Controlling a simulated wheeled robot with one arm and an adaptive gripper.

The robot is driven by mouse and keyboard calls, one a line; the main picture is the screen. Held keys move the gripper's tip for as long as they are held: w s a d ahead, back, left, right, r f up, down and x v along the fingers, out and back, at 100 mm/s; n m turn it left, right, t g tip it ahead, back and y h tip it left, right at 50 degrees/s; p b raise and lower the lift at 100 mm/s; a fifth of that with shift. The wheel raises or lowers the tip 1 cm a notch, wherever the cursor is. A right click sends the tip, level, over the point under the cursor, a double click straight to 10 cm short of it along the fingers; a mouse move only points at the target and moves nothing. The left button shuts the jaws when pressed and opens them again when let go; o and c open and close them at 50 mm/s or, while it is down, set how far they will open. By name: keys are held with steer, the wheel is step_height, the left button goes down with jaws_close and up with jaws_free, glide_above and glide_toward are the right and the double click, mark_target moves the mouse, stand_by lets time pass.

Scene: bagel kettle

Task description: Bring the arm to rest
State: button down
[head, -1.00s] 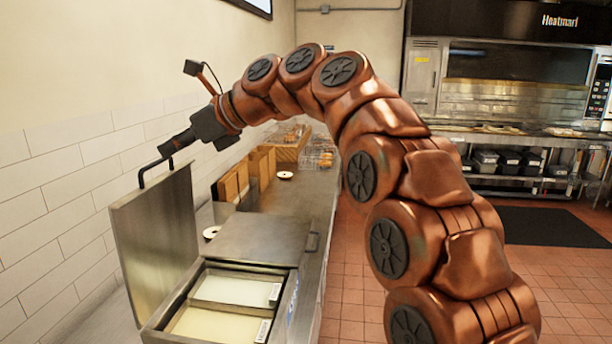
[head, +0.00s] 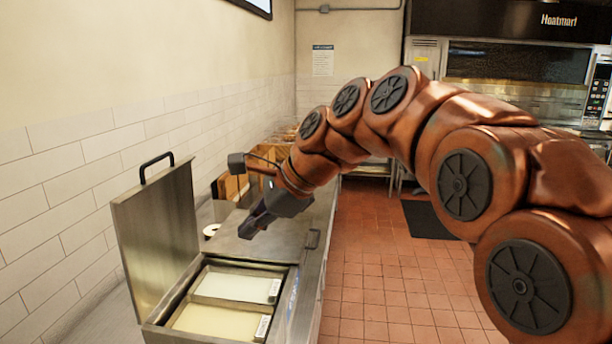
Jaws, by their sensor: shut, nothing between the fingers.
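My gripper (head: 246,231) is shut and empty. It hangs above the closed metal cover of the counter, tilted down and to the left. My copper-coloured arm reaches in from the right and covers much of the counter's far part and the floor. The raised metal lid (head: 160,235) stands open at the left, with its black handle (head: 156,167) at the top edge. My gripper is to the right of the lid and apart from it.
Two open wells, the farther one (head: 238,287) and the nearer one (head: 215,322), hold pale liquid. A white roll-like ring (head: 211,231) and wooden boxes (head: 232,188) stand behind the lid. A tiled wall (head: 60,190) bounds the left.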

steer(key=s+d+f+n+g+h, duration=0.2)
steer(key=s+d+f+n, duration=0.5)
steer(key=s+d+f, duration=0.5)
steer(key=s+d+f+n+g+h+b, duration=0.1)
steer(key=s+d+f+n+h, duration=0.4)
steer(key=s+d+f, duration=0.7)
steer(key=s+d+n+g, duration=0.1)
steer(key=s+d+n, duration=0.1)
steer(key=s, duration=0.4)
steer(key=shift+s+d+f+h, duration=0.25)
steer(key=shift+d+f+h, duration=0.05)
steer(key=shift+d, duration=0.45)
